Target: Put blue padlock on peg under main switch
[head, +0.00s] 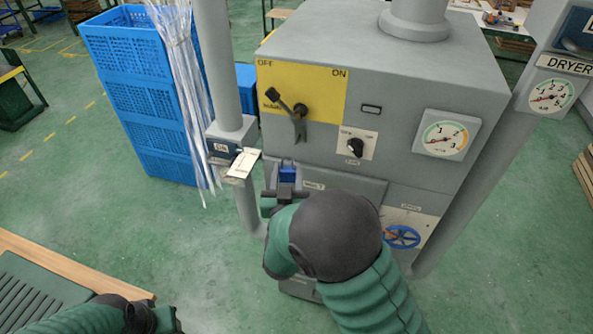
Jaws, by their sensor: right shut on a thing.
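The main switch (286,104) is a black lever on a yellow plate marked OFF and ON, on the front of the grey cabinet (400,90). My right gripper (286,186) is shut on the blue padlock (287,173), low in front of the cabinet, below and slightly left of the switch. The fingers hide part of the padlock, and its shackle is hard to make out. I cannot make out a peg clearly under the switch. My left gripper (160,318) is at the bottom left beside the wooden table edge; its jaw opening is unclear.
A grey post with a small box and pale tag (243,163) stands just left of my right gripper. A small black knob (355,147), gauge (445,138) and blue handwheel (402,237) are on the cabinet. Blue crates (140,95) stand behind left. A table (85,262) is front left.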

